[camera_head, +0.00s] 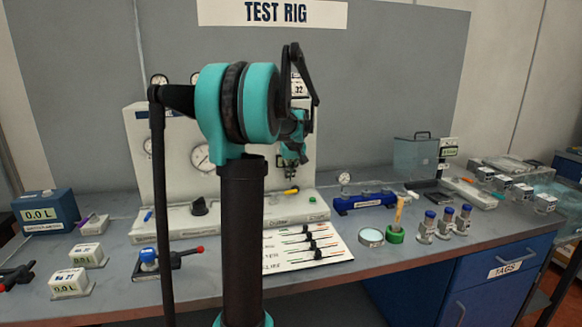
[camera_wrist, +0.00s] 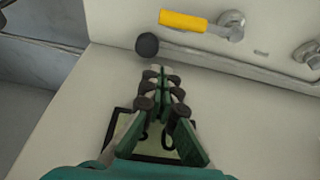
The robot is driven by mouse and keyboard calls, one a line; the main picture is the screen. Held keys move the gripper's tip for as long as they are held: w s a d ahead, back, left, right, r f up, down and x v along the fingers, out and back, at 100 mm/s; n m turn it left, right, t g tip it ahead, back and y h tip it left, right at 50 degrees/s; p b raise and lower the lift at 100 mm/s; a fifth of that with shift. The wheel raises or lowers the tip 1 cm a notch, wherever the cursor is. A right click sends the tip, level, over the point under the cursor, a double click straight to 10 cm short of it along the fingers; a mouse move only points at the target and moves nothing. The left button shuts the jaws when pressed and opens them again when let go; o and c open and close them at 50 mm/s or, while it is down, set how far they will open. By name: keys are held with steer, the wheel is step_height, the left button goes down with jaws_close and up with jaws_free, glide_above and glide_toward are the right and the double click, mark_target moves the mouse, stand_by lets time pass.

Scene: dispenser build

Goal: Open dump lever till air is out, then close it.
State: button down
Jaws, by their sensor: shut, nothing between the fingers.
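A yellow-handled lever sits low on the test rig, just above its base ledge in the head view (camera_head: 291,191). In the wrist view the yellow lever (camera_wrist: 186,21) lies roughly level, its round metal hub at its right end. No label on it is readable, so I cannot tell if it is the dump lever. My gripper (camera_head: 292,163) points down in front of the rig, above the yellow lever. In the wrist view my gripper (camera_wrist: 162,74) is shut and empty, apart from the lever. A round dial gauge (camera_head: 202,157) is partly hidden by my arm; its reading is too small.
A black round knob (camera_wrist: 147,45) is close beyond my fingertips.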

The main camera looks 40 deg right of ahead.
mark_target(285, 193)
steer(key=shift+s+a+f, duration=0.3)
steer(key=shift+s, duration=0.25)
steer(key=shift+s+a+f, duration=0.25)
steer(key=shift+s+f, duration=0.05)
steer(key=shift+s, duration=0.2)
steer(key=shift+s+a+f, duration=0.3)
steer(key=shift+s, duration=0.25)
